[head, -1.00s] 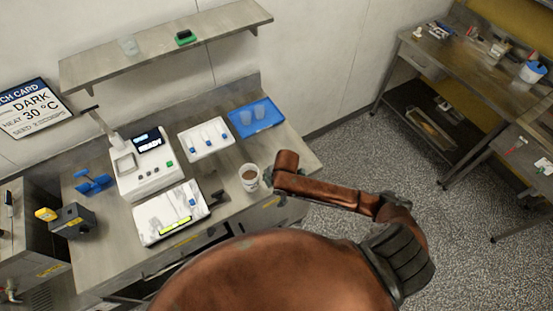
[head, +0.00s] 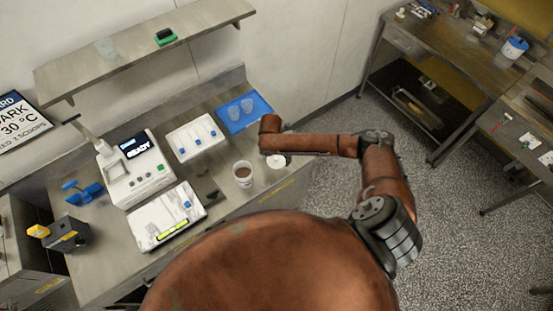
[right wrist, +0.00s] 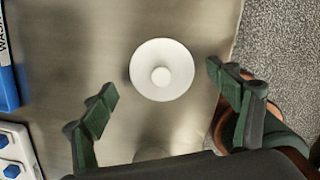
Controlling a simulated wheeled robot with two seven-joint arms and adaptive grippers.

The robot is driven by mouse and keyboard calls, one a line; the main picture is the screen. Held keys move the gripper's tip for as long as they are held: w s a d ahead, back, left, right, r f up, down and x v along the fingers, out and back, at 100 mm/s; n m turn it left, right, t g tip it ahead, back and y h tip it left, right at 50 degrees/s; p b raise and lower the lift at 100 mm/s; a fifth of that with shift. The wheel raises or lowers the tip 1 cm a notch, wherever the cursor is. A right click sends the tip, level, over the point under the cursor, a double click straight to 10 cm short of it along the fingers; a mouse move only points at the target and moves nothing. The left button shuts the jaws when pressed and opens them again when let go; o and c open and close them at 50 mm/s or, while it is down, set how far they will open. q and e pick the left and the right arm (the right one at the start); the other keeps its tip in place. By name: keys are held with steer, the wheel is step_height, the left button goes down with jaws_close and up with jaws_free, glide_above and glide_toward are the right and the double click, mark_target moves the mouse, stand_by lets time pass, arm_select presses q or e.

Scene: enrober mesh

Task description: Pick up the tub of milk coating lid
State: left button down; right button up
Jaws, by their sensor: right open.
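The white round lid (right wrist: 161,55) with a small knob in its middle lies flat on the steel counter. It also shows in the head view (head: 279,162), close to the counter's right edge. The open tub (head: 242,175) with brown contents stands just left of it. My right gripper (right wrist: 162,83) is open and empty, with a dark green finger on each side of the lid in the right wrist view, apart from it. In the head view my right arm largely hides this gripper. My left gripper is not in view.
A scale (head: 154,232) and a white machine (head: 128,188) stand to the left. The floor drops away right of the counter.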

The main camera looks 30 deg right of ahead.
steer(key=shift+d+f, duration=0.1)
steer(key=shift+f, duration=0.5)
steer(key=shift+c, duration=0.4)
